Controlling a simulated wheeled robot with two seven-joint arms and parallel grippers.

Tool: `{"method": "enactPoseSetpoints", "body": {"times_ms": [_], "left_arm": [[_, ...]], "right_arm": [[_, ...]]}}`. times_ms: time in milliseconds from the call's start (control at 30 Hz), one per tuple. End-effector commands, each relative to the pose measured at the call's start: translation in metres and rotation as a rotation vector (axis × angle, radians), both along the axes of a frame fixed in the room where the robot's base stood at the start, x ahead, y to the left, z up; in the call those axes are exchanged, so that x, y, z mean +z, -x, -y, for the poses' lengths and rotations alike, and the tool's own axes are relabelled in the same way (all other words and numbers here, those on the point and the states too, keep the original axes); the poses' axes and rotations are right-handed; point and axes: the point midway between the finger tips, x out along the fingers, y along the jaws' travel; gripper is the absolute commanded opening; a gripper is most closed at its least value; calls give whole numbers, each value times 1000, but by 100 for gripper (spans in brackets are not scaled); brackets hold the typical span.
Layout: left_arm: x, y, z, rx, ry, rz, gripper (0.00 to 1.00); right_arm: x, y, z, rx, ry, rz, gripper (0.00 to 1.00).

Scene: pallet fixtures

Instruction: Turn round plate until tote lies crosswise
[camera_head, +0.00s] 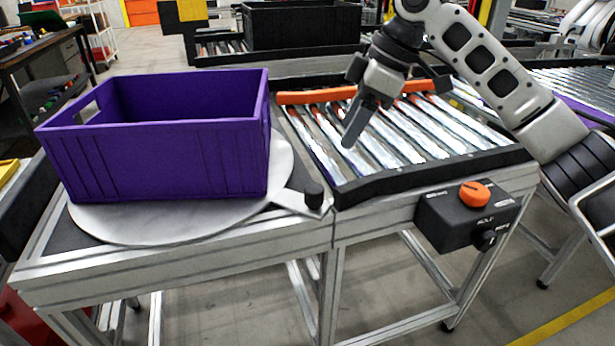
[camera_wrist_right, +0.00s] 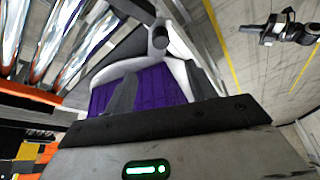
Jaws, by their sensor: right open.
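The purple tote (camera_head: 165,160) stands upright and looks empty on the pale round plate (camera_head: 150,225), its long side running roughly left to right. The plate has an arm at its right with an upright black knob (camera_head: 313,193) at the end. My right gripper (camera_head: 350,138) is open and empty above the rollers, up and right of the knob, apart from it. In the right wrist view, the tote (camera_wrist_right: 152,88), plate edge (camera_wrist_right: 108,68) and knob (camera_wrist_right: 159,38) show beyond the open fingers (camera_wrist_right: 160,72). My left gripper is out of view.
A roller conveyor (camera_head: 420,135) with an orange bar adjoins the plate's table on the right. A black control box with an orange button (camera_head: 475,194) hangs at its front. A black crate (camera_head: 302,26) stands on a conveyor behind. Open floor lies in front.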

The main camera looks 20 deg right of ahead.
Motion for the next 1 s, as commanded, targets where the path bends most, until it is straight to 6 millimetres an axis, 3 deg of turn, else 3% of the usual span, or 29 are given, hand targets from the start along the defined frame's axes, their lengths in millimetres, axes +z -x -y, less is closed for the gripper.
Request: {"method": "enactPoseSetpoints", "body": {"times_ms": [167,700,1000], "left_arm": [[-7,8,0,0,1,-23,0],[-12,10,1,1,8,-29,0],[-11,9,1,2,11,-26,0]], "right_arm": [[-11,0,-3,6,3,-7,56],[-114,-17,-43,6,2,-4,56],[-141,-22,-54,5,2,-1,56]]}}
